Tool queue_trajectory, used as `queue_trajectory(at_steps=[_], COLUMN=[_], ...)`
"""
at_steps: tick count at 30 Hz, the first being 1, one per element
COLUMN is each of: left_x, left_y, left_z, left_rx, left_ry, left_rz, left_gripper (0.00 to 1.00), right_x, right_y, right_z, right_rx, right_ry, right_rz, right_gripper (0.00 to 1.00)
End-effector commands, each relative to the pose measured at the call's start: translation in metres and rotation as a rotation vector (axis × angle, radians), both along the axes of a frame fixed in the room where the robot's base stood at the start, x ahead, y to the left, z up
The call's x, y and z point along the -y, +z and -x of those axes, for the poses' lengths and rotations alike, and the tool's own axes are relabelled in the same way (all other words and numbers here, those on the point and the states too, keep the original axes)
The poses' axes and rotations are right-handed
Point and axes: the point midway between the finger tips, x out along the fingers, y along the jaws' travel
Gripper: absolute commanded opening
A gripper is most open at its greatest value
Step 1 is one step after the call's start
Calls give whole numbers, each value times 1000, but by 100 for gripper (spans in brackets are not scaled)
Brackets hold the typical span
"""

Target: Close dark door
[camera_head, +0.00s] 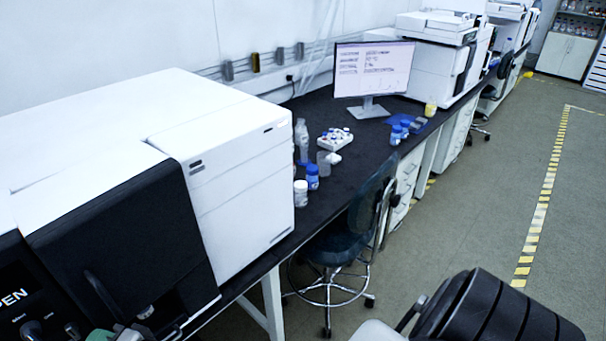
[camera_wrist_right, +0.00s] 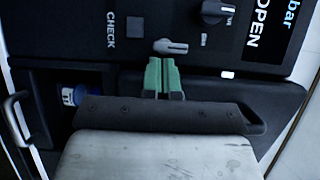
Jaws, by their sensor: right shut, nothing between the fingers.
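The dark door (camera_head: 130,245) is the black front of the big white instrument at the left in the head view, with a curved black handle (camera_head: 101,294). I cannot tell whether it stands ajar. My right gripper (camera_wrist_right: 163,66) is shut and empty, its green fingers together in front of the black control panel (camera_wrist_right: 130,55). The fingertips are near a grey knob (camera_wrist_right: 170,46); I cannot tell if they touch. Only a bit of green shows at the bottom edge of the head view. A handle (camera_wrist_right: 15,120) shows at the left of the wrist view. My left gripper is not in view.
A recess left of my fingers holds a blue-capped bottle (camera_wrist_right: 72,96). On the black bench (camera_head: 345,165) stand bottles (camera_head: 312,177), a vial rack (camera_head: 335,139) and a monitor (camera_head: 374,72). A dark blue chair (camera_head: 345,240) stands before it.

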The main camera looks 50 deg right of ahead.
Motion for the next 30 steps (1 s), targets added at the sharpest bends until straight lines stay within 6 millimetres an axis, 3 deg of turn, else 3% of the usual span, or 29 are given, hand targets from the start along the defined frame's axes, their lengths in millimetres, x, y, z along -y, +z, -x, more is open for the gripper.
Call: queue_trajectory(at_steps=[30], left_x=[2], left_y=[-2], left_z=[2], left_rx=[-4], left_ry=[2], left_rz=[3], left_gripper=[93], right_x=[-1], right_y=[0], right_z=[-8], right_rx=[0], right_ry=[0], right_rz=[-1], right_gripper=[0])
